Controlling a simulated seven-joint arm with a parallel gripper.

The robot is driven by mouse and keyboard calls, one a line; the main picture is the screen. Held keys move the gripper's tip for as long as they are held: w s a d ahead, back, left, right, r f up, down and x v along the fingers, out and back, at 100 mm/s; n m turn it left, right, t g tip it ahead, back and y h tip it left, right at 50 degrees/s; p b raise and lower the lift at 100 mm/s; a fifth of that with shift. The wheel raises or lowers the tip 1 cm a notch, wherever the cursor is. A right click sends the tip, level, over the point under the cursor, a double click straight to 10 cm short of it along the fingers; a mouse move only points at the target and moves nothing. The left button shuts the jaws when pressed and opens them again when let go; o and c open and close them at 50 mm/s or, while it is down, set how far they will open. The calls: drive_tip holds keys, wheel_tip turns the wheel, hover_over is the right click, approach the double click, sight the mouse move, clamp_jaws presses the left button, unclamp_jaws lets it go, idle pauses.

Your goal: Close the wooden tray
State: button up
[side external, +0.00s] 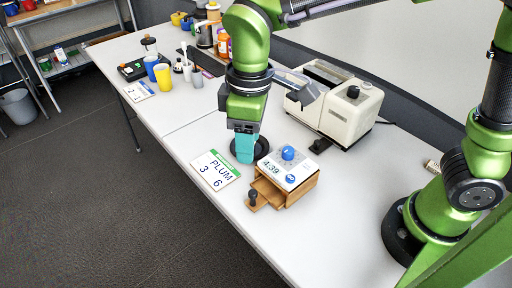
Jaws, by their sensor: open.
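The wooden tray (268,192) is a small drawer in a wooden box (302,190) on the white table. It is pulled partly out toward the lower left, with a dark knob (253,197) at its front. The box has a white top with a blue knob and "4:39" on it. My gripper (243,158), with teal fingers, points down behind and left of the box, apart from the drawer. A dark round object (262,148) is beside and behind its fingers. The gap between the fingers is not clear in this view.
A white card reading "PLUM 3 6" (216,170) lies left of the box. A cream machine (334,108) stands behind it. Yellow and blue cups (163,77) and bottles are farther back. The table in front of the drawer is narrow, ending at its edge.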

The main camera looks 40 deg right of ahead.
drive_tip(key=s+d+r+m+t+y, duration=0.1)
drive_tip(key=s+d+r+m+t, duration=0.1)
drive_tip(key=d+m, duration=0.3)
drive_tip(key=s+d+r+m+t, duration=0.2)
drive_tip(key=s+d+m+t, duration=0.2)
drive_tip(key=d, duration=1)
drive_tip(key=s+m, duration=0.1)
drive_tip(key=m, duration=0.1)
drive_tip(key=shift+s+d+r+m+t+y, duration=0.2)
drive_tip(key=shift+m+t+y, duration=0.1)
drive_tip(key=shift+t+y, duration=0.1)
